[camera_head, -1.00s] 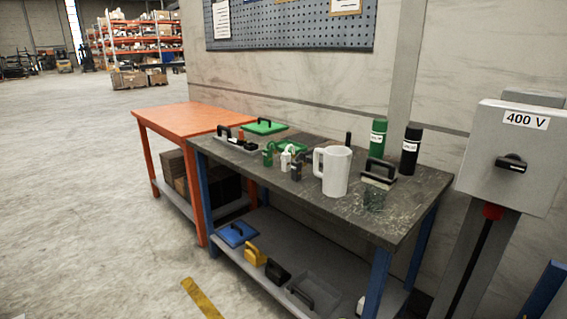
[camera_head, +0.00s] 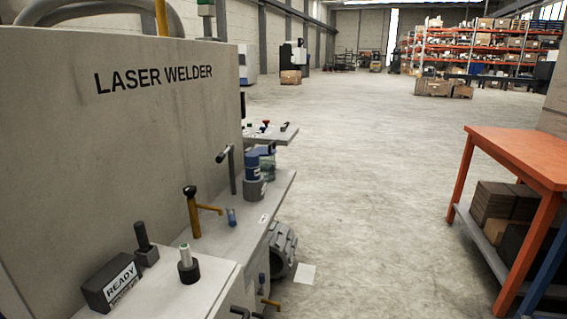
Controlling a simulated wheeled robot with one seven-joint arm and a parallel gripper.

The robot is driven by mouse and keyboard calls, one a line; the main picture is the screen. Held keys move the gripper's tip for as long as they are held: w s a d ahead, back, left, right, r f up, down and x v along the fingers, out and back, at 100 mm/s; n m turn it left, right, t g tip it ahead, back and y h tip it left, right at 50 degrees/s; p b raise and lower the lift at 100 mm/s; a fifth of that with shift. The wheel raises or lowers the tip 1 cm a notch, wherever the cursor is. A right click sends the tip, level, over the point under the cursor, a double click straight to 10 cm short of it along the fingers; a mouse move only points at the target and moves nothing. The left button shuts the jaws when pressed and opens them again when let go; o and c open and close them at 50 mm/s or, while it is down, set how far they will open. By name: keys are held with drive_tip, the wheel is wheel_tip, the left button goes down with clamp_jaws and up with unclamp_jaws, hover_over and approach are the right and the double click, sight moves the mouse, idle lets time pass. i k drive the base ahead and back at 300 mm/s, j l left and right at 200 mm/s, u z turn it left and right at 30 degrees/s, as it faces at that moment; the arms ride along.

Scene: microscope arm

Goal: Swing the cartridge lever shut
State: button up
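No part is labelled as the cartridge lever. The laser welder (camera_head: 150,130) fills the left side. On its ledge stands a yellow post with a black knob (camera_head: 192,212) and a short yellow arm pointing right. Farther back, a dark grey cranked handle (camera_head: 231,170) stands upright, its bent top pointing left. Beside it is a blue and grey cylinder (camera_head: 254,175). I cannot tell which of these is the cartridge lever. Another small yellow handle (camera_head: 270,302) shows lower down. My gripper is not in view.
A READY box (camera_head: 112,283), a black lever (camera_head: 145,243) and a green-topped knob (camera_head: 188,264) sit on the near ledge. A ribbed grey cylinder (camera_head: 283,247) is below. An orange table (camera_head: 520,150) stands at right.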

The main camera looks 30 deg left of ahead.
sight(229, 147)
drive_tip(key=i+u, duration=0.3)
drive_tip(key=u, duration=0.2)
drive_tip(key=i+l+u, duration=0.2)
drive_tip(key=u, duration=0.3)
drive_tip(key=i+l+u, duration=0.3)
drive_tip(key=u, duration=0.2)
drive_tip(key=i+l+u, duration=0.1)
drive_tip(key=i+l, duration=1)
drive_tip(key=i+l+u, duration=0.15)
drive_tip(key=i+l, duration=0.4)
drive_tip(key=l, duration=0.2)
